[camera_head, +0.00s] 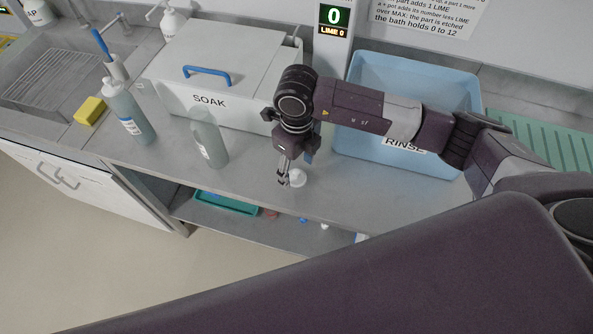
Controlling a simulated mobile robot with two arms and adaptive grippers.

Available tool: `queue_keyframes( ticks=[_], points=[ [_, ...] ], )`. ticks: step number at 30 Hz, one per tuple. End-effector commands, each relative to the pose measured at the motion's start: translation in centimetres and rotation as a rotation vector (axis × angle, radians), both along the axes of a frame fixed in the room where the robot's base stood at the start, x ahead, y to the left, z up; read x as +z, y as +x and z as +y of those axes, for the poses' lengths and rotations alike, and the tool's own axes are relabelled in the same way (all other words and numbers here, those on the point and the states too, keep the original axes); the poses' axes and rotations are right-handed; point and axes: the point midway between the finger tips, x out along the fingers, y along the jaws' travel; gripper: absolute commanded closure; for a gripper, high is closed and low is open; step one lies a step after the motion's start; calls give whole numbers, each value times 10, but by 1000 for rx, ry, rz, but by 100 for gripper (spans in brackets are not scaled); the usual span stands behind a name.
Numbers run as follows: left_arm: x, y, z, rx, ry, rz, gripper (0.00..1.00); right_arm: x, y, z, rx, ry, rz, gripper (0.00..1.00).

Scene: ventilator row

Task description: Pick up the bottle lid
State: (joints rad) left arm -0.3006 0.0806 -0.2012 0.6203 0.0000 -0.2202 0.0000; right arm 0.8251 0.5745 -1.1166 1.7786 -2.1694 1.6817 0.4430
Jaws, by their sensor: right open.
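A small white round lid (298,179), which looks like the bottle lid, lies on the grey counter near its front edge. My right gripper (284,181) points down just left of the lid, very close to it. It is open, and I cannot tell whether a finger touches the lid. A clear bottle without a visible cap (209,142) stands on the counter to the left, in front of the soak box. My left gripper is not in view.
A grey box marked SOAK (167,88) with a blue handle stands behind. A blue RINSE tub (365,72) is at the right, partly behind my right arm. A larger bottle (130,112) and a yellow sponge (90,111) stand left near the sink (38,98). A shelf lies below.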

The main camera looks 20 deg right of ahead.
Motion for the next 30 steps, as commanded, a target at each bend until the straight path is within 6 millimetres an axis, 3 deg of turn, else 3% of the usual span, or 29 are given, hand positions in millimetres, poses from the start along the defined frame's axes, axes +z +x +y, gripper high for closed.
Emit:
queue_keyframes(
  ticks=[4, 11, 20, 30],
  points=[
    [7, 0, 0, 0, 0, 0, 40, -14, 0, 1, 1, 0, 1, 41],
    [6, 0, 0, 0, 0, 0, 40, -17, 0, 1, 2, 2, -1, 41],
    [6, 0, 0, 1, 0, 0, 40, -17, 0, 1, 2, 3, -1, 72],
    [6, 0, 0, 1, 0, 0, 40, -17, 0, 1, 2, 3, -1, 74]
  ],
)
